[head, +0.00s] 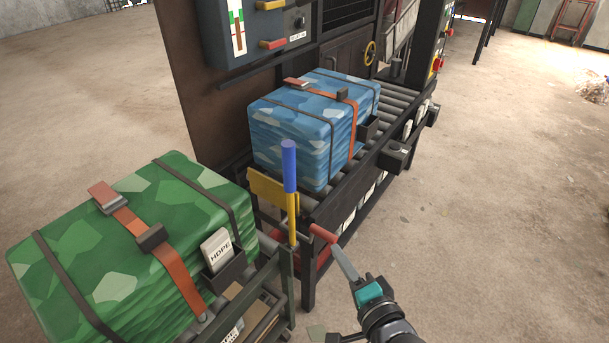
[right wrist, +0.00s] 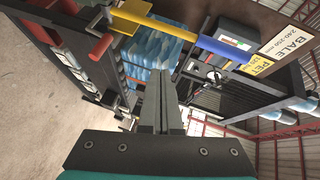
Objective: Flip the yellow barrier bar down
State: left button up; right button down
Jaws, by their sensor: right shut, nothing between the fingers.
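The yellow barrier bar (head: 292,218) stands upright at the near end of the roller conveyor, with a blue grip (head: 289,165) on top. It also shows in the right wrist view as a yellow bar (right wrist: 160,24) with a blue grip (right wrist: 225,48), ahead of the fingers. My right gripper (head: 338,251) is shut and empty, low and to the right of the bar and apart from it. Its closed fingers (right wrist: 160,76) point toward the conveyor end. My left gripper is not in view.
A red handle (head: 323,233) is close to my right fingertips; contact is unclear. A blue bale (head: 290,135) sits on the conveyor behind the bar. A green bale (head: 110,250) sits on the near cart at left. The floor at right (head: 480,220) is clear.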

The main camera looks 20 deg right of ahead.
notch_tip(320, 180, up, 10)
jog(key=m+t, duration=0.2)
jog(key=shift+d, duration=0.15)
jog(key=shift+f, duration=0.1)
jog(key=w+a, duration=0.3)
jog(key=w, duration=0.9)
jog(key=shift+w+a, duration=0.3)
jog(key=shift+a, duration=0.1)
jog(key=shift+w, duration=0.1)
